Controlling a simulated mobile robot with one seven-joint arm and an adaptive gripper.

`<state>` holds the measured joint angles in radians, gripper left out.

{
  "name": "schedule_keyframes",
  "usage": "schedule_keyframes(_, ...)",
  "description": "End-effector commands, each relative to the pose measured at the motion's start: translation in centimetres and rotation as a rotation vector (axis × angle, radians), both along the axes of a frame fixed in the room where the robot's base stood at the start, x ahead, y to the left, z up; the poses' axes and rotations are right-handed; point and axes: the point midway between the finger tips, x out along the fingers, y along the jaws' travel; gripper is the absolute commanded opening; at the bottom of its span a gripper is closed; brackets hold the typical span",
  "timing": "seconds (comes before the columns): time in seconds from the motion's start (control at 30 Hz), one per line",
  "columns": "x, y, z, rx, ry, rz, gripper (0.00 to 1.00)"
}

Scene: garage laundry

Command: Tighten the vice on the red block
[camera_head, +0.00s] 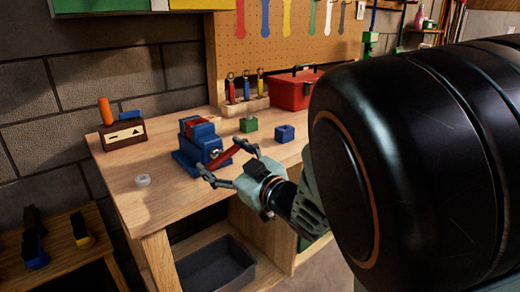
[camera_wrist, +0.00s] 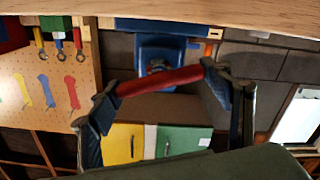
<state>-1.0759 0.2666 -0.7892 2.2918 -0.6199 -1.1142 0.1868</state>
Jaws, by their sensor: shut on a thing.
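The blue vice (camera_head: 207,147) stands on the wooden workbench, left of my gripper. The red block (camera_head: 198,127) sits at the top of the vice between its jaws; whether both jaws touch it is hard to tell. The red handle bar (camera_head: 223,157) crosses the front of the vice and lies tilted. My gripper (camera_head: 226,160) is shut on the handle bar, one finger at each end of it. In the wrist view the handle (camera_wrist: 160,80) spans between the two fingertips, with the vice (camera_wrist: 158,48) behind it. I cannot make out the red block there.
On the workbench (camera_head: 155,203) are a white ring (camera_head: 143,180), a green block (camera_head: 248,125), a blue block (camera_head: 285,133), a brown box (camera_head: 123,134), and a red toolbox (camera_head: 293,90). A pegboard (camera_head: 305,47) rises behind. The bench's front left is mostly clear.

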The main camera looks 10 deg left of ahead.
Motion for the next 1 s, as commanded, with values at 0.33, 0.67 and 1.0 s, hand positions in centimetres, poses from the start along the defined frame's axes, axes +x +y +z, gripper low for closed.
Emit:
schedule_keyframes(0.33, 0.04, -0.09, -0.03, 0.03, 0.035, -0.001, 0.48)
schedule_keyframes(0.67, 0.16, -0.3, -0.03, 0.177, 0.204, -0.003, 0.48)
schedule_keyframes(1.0, 0.25, -0.38, -0.01, 0.385, 0.452, -0.003, 0.48)
